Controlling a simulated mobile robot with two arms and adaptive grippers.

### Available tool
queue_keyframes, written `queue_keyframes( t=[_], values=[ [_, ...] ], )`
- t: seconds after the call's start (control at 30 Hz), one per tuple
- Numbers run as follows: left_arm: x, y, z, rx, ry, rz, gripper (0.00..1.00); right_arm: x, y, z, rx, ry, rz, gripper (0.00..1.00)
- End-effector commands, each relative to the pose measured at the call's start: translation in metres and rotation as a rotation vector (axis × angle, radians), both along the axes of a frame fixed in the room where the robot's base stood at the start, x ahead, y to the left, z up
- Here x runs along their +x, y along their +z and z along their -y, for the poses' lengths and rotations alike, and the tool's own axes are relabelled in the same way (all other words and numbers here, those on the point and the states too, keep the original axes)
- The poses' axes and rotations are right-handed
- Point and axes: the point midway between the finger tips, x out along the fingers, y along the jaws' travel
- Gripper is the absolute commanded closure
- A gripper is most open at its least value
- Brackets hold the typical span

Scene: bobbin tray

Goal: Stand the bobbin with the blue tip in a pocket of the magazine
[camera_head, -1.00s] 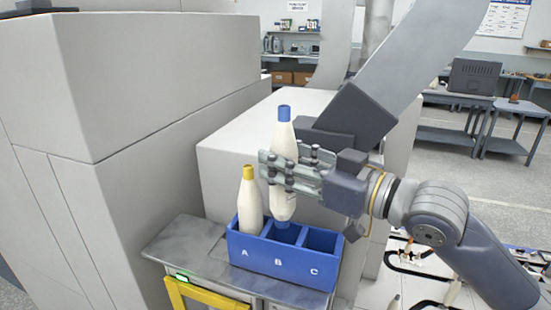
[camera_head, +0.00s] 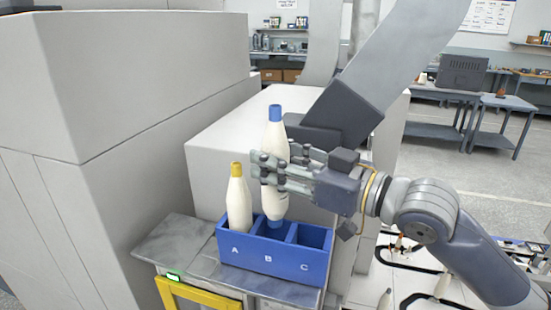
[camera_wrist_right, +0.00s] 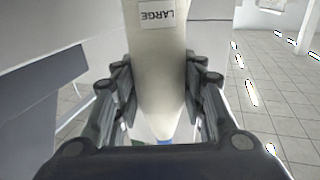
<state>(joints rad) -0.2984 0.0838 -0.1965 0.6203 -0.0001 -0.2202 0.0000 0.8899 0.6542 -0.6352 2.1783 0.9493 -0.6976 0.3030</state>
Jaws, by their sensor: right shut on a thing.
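The blue-tipped bobbin (camera_head: 274,180) is white and upright, blue at the top and at its lower end. My right gripper (camera_head: 268,171) is shut on its middle. In the right wrist view the bobbin (camera_wrist_right: 160,70) stands between the fingers with a label reading LARGE. The blue magazine (camera_head: 268,262) has pockets marked A, B and C. The bobbin's lower end is at the opening of pocket B; how deep it reaches is hard to tell. Pocket C is empty. My left gripper is not in view.
A yellow-tipped bobbin (camera_head: 238,205) stands in pocket A, close to the left of the held one. The magazine sits on a narrow grey metal ledge (camera_head: 185,243). Large grey machine housings (camera_head: 120,90) rise at the left and behind.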

Motion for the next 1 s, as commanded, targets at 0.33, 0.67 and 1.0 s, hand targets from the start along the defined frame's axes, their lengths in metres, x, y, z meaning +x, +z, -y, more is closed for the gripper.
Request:
queue_keyframes(
  t=[0.33, 0.67, 1.0],
  values=[
    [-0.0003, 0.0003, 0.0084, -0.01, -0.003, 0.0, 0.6, 0.0, 0.0006, -0.0003, 0.001, 0.0, 0.001, 0.88],
    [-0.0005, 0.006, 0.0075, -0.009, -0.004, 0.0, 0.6, 0.0013, 0.0011, -0.0025, 0.001, 0.001, 0.0, 0.88],
    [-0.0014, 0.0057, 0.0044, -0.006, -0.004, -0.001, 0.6, 0.0015, 0.0002, -0.0026, 0.001, 0.001, 0.001, 0.88]
  ],
)
